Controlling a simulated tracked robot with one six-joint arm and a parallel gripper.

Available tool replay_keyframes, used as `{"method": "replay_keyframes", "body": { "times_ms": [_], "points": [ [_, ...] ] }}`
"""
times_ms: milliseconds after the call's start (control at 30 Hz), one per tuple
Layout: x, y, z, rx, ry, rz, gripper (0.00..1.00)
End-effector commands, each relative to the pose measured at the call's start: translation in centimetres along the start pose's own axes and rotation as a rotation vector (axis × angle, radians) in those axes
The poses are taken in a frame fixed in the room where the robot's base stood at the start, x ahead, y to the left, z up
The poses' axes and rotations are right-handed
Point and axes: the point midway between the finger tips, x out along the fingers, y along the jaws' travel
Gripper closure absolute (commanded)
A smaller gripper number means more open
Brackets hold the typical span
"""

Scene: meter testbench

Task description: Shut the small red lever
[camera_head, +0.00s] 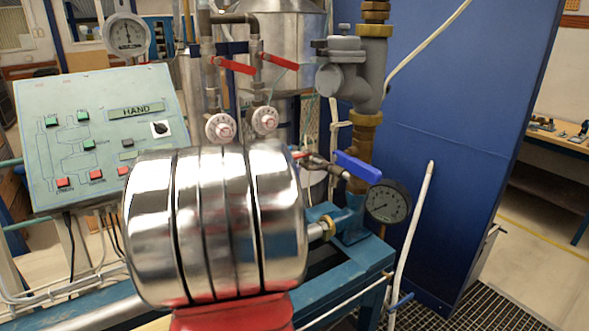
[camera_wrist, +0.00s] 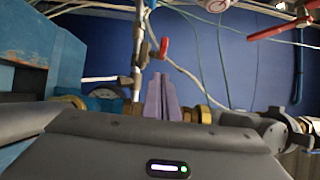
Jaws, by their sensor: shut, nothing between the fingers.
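The small red lever (camera_wrist: 164,47) shows in the wrist view, beside a metal pipe, just beyond my fingertips. In the head view only a little red (camera_head: 298,155) shows beside the large shiny cylinder, on the thin pipe left of the blue handle. My gripper (camera_wrist: 160,78) is shut and empty, its two fingers side by side in the middle of the wrist view. The tips look close to the lever, but I cannot tell whether they touch it. My gripper does not show in the head view.
A blue handle (camera_head: 358,166) and a black-rimmed gauge (camera_head: 387,202) stand right of the shiny cylinder (camera_head: 218,225), which blocks much of the bench. Two longer red levers (camera_head: 232,66) (camera_head: 280,61) sit higher up. A control panel (camera_head: 100,135) stands left, a blue wall (camera_head: 470,130) right.

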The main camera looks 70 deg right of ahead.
Motion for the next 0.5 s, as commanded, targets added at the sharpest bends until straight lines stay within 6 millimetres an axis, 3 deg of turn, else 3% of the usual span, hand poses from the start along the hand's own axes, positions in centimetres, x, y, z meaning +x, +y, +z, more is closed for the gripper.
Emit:
{"method": "replay_keyframes", "body": {
  "times_ms": [200, 500],
  "points": [
    [-3.4, 0.0, 0.9, 0.000, 0.000, 0.000, 1.00],
    [-6.9, 0.0, 1.9, 0.000, 0.001, 0.000, 1.00]
  ]
}}
